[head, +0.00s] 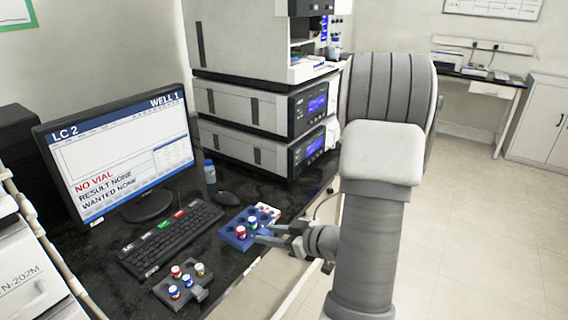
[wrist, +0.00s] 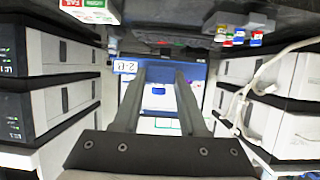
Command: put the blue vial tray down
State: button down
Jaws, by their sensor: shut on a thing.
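The blue vial tray (head: 232,240) is at the desk's front edge, right of the keyboard, in the head view. It carries vials with red, green and blue-and-white caps. My gripper (head: 268,238) reaches in from the right and is shut on the tray's near right side. I cannot tell whether the tray's underside touches the desk. In the wrist view my gripper's two fingers (wrist: 164,76) point away from the camera. A blue part of the tray (wrist: 195,71) and a small white label show at their tips; most of the tray is hidden there.
A dark grey tray (head: 200,296) with several vials stands nearer on the desk. A stacked instrument (head: 245,108) stands at the back. A small bottle (head: 209,172) is beside it.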

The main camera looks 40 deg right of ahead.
aim_at(225, 233)
jog(key=w+a, duration=0.3)
jog(key=w+a+f+m+h, duration=0.1)
jog(key=w+a, duration=0.2)
jog(key=w+a+h, duration=0.1)
jog(key=w+a, duration=0.2)
jog(key=shift+w+f+m, duration=0.2)
jog(key=shift+w+m, duration=0.1)
jog(key=shift+m, duration=0.1)
jog(key=a+f, duration=0.1)
jog(key=a, duration=0.1)
jog(key=w+a+f+m+h, duration=0.1)
jog(key=a, duration=0.2)
jog(key=w+a+f+h, duration=0.1)
jog(key=a, duration=0.2)
jog(key=shift+a+m+t, duration=0.1)
jog(key=shift+m+t, duration=0.2)
jog(key=shift+m, duration=0.1)
jog(key=shift+a+f, duration=0.15)
jog(key=shift+a, duration=0.1)
